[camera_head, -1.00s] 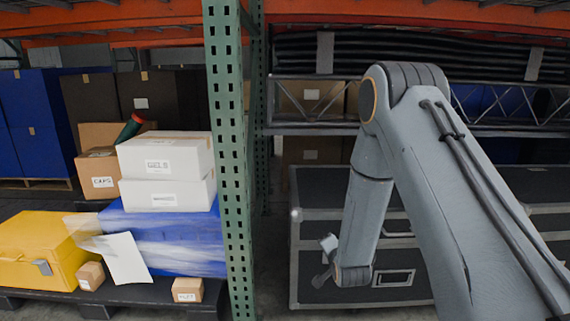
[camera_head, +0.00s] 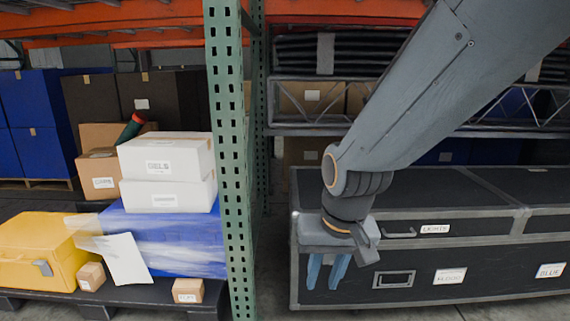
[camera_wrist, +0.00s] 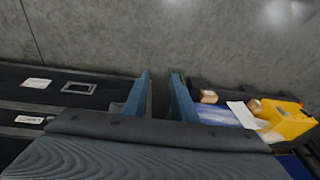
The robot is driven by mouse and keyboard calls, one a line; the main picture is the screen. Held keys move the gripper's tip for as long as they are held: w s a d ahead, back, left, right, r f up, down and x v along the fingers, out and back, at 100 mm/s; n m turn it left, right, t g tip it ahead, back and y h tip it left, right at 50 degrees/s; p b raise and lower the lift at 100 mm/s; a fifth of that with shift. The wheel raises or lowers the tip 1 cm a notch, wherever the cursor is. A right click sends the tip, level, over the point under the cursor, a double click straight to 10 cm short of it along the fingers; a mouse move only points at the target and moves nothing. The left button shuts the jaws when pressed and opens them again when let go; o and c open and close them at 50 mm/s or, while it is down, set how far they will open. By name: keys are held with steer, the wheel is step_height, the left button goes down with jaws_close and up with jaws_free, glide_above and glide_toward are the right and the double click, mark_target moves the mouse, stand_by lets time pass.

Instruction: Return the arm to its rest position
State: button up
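In the wrist view the fingers of my gripper (camera_wrist: 160,76) stand apart with only floor (camera_wrist: 190,35) behind the gap. The gripper is open and holds nothing. It appears clear of the case, though the exact distance cannot be told.
A green rack post (camera_head: 228,150) stands left of the arm. On a dark pallet (camera_head: 140,292) are a yellow tote (camera_head: 35,250), a blue tote (camera_head: 185,245), white boxes (camera_head: 165,157) and small cartons (camera_head: 187,290). Orange beams (camera_head: 130,20) run overhead.

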steer(key=s+d+r+n+g+p, duration=0.1)
steer(key=s+r+n, duration=0.1)
steer(key=s, duration=0.4)
steer(key=s+d+r+n+g, duration=0.1)
steer(key=s+r, duration=0.1)
steer(key=s, duration=0.4)
steer(key=d+r+m+h+p, duration=0.1)
steer(key=d+r+m+p, duration=0.2)
steer(key=d+r+p, duration=0.7)
steer(key=r+p, duration=0.1)
steer(key=p, duration=0.9)
steer(key=shift+r, duration=0.4)
steer(key=shift+w+m, duration=0.1)
steer(key=shift+m, duration=0.2)
